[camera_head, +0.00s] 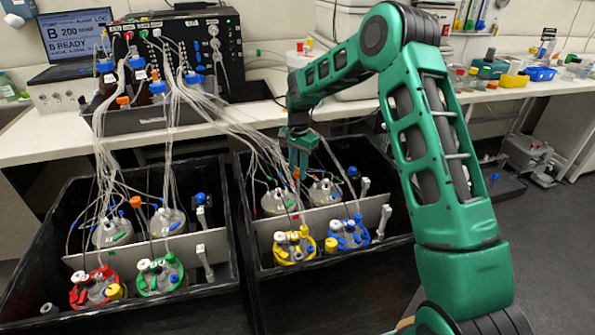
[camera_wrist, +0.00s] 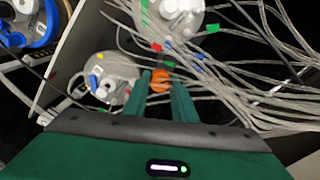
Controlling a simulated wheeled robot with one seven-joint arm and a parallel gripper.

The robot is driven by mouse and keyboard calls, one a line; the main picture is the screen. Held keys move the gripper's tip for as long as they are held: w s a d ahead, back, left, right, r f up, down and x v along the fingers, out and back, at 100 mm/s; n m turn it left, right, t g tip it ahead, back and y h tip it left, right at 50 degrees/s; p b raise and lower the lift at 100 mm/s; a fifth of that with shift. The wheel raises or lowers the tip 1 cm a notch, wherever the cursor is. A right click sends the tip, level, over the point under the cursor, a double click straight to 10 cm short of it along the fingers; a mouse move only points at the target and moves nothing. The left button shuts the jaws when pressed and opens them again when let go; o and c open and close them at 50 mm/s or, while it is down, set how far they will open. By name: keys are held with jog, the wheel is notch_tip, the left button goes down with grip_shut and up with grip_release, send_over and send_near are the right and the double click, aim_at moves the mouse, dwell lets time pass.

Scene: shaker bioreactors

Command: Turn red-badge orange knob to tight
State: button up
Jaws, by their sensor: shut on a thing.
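My gripper (camera_head: 299,168) reaches down into the right black tray, between two clear-walled vessels. In the wrist view my gripper (camera_wrist: 162,76) has its two green fingers on either side of an orange knob (camera_wrist: 160,84), shut on it. The knob also shows as a small orange spot under the fingers in the head view (camera_head: 296,174). A small red tag (camera_wrist: 156,47) lies just beyond the knob in the wrist view; I cannot tell whether it is the knob's badge. Another orange knob (camera_head: 136,202) stands in the left tray. The held knob's turn position cannot be read.
Vessels with yellow (camera_head: 294,246) and blue (camera_head: 348,234) collars stand at the right tray's front; red (camera_head: 95,287) and green (camera_head: 160,275) ones stand in the left tray. Many clear tubes (camera_wrist: 245,75) crowd the gripper's right. A white divider (camera_head: 335,214) crosses the tray.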

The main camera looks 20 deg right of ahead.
jog(key=shift+w+r, duration=0.15)
jog(key=o, duration=0.9)
jog(key=shift+o, duration=0.7)
notch_tip(320, 180, up, 11)
jog(key=shift+f, duration=0.2)
